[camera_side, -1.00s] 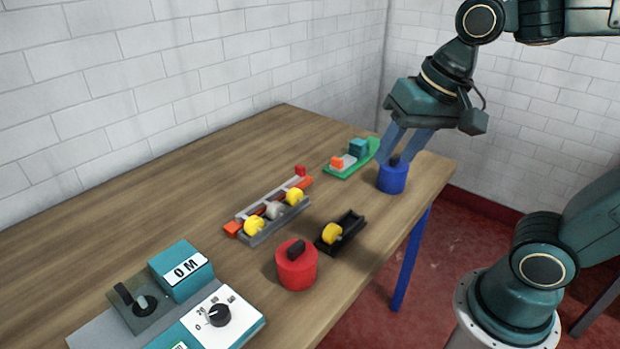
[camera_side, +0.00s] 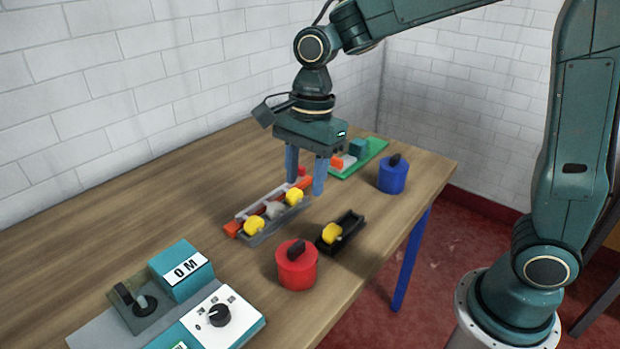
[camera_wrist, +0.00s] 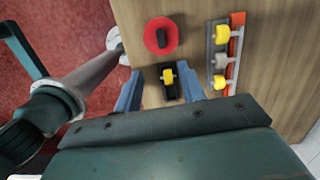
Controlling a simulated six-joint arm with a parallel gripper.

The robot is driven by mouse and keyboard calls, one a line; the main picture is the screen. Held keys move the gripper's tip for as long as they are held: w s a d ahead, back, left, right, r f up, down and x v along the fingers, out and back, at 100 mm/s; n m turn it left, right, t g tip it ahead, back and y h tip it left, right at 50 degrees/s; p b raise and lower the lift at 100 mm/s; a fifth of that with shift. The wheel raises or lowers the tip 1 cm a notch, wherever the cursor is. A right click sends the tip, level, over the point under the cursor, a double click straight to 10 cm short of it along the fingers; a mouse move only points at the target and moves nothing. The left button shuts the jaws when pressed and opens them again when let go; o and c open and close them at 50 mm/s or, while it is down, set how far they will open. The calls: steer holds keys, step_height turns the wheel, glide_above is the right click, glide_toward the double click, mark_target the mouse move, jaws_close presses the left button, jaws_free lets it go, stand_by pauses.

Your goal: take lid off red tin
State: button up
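The red tin (camera_side: 297,271) stands upright near the front edge of the table, its lid on and a black handle (camera_side: 296,250) on top. In the wrist view the red tin (camera_wrist: 161,37) shows from above, beyond the fingertips. My gripper (camera_side: 305,190) points down above the table, behind the red tin and near the rail with the yellow rollers. In the wrist view my gripper (camera_wrist: 172,88) has its fingers wide apart. Nothing is between the fingertips; the gripper is clear of the tin.
A black holder (camera_side: 345,238) with a yellow roller (camera_side: 332,233) stands beside the red tin. A grey and orange rail (camera_side: 262,232) holds several rollers. A blue tin (camera_side: 392,179) and a green tray (camera_side: 372,152) are farther back. A control panel (camera_side: 244,328) sits at front left.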

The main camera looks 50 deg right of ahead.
steer(key=shift+w+a+f, duration=0.2)
steer(key=shift+f, duration=0.05)
glide_above(296, 245)
steer(key=shift+s+d+f, duration=0.1)
steer(key=shift+d+f, duration=0.05)
steer(key=shift+f, duration=1.25)
steer(key=shift+w+d+f, duration=0.1)
steer(key=shift+d+f, duration=0.05)
steer(key=shift+f, duration=1.3)
steer(key=shift+s+d+f, duration=0.1)
steer(key=shift+d+f, duration=0.05)
steer(key=shift+f, duration=1.25)
steer(key=shift+f, duration=0.1)
steer(key=shift+a+f, duration=0.2)
steer(key=shift+f, duration=1.05)
steer(key=shift+a+f, duration=0.15)
steer(key=shift+f, duration=1.05)
steer(key=shift+c, duration=0.4)
jaws_close()
